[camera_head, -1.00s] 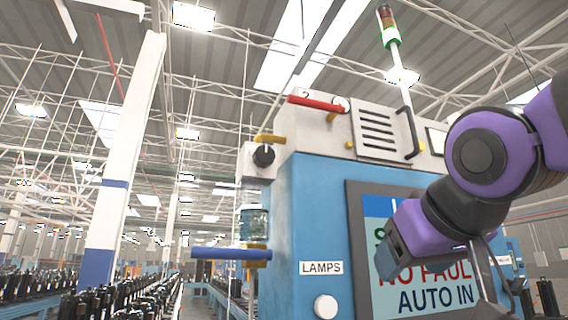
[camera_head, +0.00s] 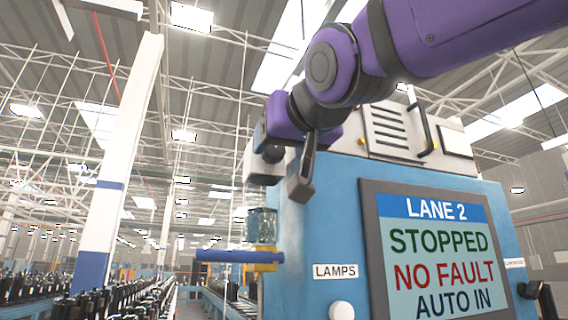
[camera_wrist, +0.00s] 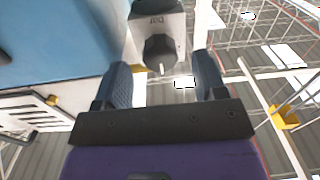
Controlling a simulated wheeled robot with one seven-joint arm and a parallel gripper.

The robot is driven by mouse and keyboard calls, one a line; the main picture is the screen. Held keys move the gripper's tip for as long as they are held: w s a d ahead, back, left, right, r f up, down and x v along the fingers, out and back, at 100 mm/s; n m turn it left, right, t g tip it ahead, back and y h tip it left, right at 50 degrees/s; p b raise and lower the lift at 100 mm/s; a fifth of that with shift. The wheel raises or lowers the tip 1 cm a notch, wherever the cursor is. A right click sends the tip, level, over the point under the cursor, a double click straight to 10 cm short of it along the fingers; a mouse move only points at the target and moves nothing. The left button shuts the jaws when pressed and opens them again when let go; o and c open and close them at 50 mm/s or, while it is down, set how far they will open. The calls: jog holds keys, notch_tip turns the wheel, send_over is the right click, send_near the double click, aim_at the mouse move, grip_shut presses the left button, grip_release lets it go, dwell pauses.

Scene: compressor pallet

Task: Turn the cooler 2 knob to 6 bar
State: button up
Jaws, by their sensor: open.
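The black regulator knob (camera_wrist: 160,54) sits on a light grey block (camera_wrist: 158,22) at the corner of the blue cabinet. In the wrist view it stands ahead of and between my fingers, with a pale pointer line on its face. My gripper (camera_wrist: 165,82) is open and empty, apart from the knob as far as the wrist view shows. In the head view the gripper (camera_head: 285,165) is beside the knob (camera_head: 273,153), partly covering it. Its scale cannot be read, and no pressure gauge reading is legible.
The blue cabinet (camera_head: 320,220) carries a LANE 2 screen (camera_head: 440,250) reading STOPPED, NO FAULT, AUTO IN. A blue lever (camera_head: 228,256) and a clear bowl (camera_head: 262,226) are below the knob. Open space lies to the left.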

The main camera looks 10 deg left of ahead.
aim_at(275, 150)
jog(key=shift+x, duration=1.6)
jog(key=c, duration=0.9)
jog(key=shift+m, duration=0.4)
jog(key=m, duration=1.1)
jog(key=shift+a, duration=0.1)
jog(key=shift+m, duration=0.3)
